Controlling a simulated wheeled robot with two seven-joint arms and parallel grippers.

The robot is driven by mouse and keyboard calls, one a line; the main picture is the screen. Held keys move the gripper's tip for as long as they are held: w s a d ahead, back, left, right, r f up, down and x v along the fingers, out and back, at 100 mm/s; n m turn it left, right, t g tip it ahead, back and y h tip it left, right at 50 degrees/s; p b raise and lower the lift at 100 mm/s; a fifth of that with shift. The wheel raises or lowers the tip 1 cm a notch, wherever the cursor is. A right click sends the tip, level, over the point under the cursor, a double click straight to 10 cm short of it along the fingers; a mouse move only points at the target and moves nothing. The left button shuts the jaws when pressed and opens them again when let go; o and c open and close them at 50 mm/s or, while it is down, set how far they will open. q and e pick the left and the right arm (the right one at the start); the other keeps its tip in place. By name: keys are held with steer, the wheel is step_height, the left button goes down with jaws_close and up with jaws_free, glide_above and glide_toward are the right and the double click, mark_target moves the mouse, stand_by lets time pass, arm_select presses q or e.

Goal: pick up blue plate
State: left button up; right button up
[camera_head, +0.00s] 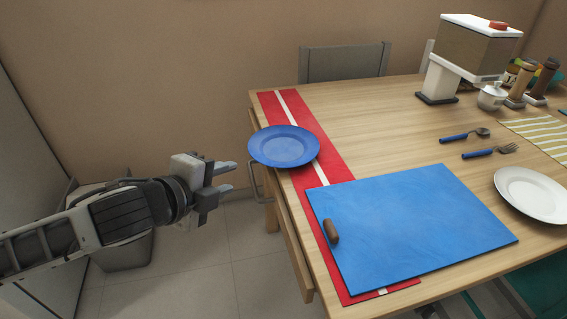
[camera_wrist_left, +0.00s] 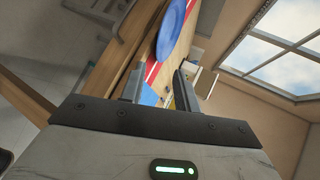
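The blue plate (camera_head: 283,146) lies on the red runner at the left edge of the wooden table, its left rim sticking out past the edge. It also shows in the left wrist view (camera_wrist_left: 172,30), beyond my fingers. My left gripper (camera_head: 226,178) is to the left of the table, a short way left of and nearer than the plate, not touching it. Its two fingers are apart with nothing between them; the left wrist view (camera_wrist_left: 160,88) shows the same gap. My right gripper is in neither view.
The red runner (camera_head: 329,160) with a white stripe runs along the table's left side. A blue board (camera_head: 415,225) lies in front. A white plate (camera_head: 531,194), fork (camera_head: 490,151) and spoon (camera_head: 465,135) lie to the right. A dispenser (camera_head: 470,50) stands at the back. A chair (camera_head: 343,63) is behind.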

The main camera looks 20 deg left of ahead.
arm_select(q)
steer(key=b, duration=0.1)
glide_toward(267, 163)
steer(key=d+x, duration=0.1)
steer(key=x, duration=0.3)
steer(key=w, duration=0.1)
steer(key=w+f, duration=0.1)
steer(key=w+f+b, duration=0.1)
steer(key=w, duration=0.1)
steer(key=shift+a, duration=0.25)
steer(key=shift+w+f, duration=0.1)
steer(key=shift+w, duration=0.2)
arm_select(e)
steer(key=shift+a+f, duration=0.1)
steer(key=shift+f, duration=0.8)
arm_select(q)
steer(key=c, duration=0.5)
jaws_close()
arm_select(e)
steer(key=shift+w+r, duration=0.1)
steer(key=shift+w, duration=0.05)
